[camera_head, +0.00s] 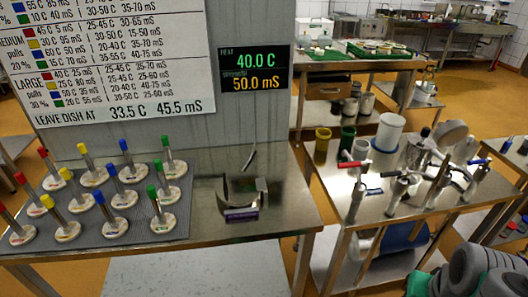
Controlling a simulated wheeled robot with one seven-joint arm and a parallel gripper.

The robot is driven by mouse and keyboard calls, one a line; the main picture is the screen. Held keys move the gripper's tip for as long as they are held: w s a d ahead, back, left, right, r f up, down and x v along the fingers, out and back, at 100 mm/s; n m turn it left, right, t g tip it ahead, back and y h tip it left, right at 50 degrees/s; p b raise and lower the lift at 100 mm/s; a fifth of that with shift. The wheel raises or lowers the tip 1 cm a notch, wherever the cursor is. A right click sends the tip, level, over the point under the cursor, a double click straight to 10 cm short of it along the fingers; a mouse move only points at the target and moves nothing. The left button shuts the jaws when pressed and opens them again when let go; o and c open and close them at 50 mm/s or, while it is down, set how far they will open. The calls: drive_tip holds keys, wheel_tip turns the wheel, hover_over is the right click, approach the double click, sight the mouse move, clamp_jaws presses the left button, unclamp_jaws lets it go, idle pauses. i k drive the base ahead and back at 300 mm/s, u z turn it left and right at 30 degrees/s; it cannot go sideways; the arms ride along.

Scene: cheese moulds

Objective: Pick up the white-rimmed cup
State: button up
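I cannot clearly make out a white-rimmed cup. On the steel table at right stand a yellow cup (322,146), a dark green cup (347,141) and a larger white cylindrical vessel (388,134), all upright. Grey rounded parts with green, likely my arm, show at the bottom right corner. My gripper's fingers cannot be seen there.
Metal fittings with a red handle (355,164) and a blue handle (480,162) crowd the right table's front. A floor gap separates the tables.

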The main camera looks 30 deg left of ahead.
sight(360, 152)
drive_tip(key=u, duration=1.4)
drive_tip(key=i, duration=1)
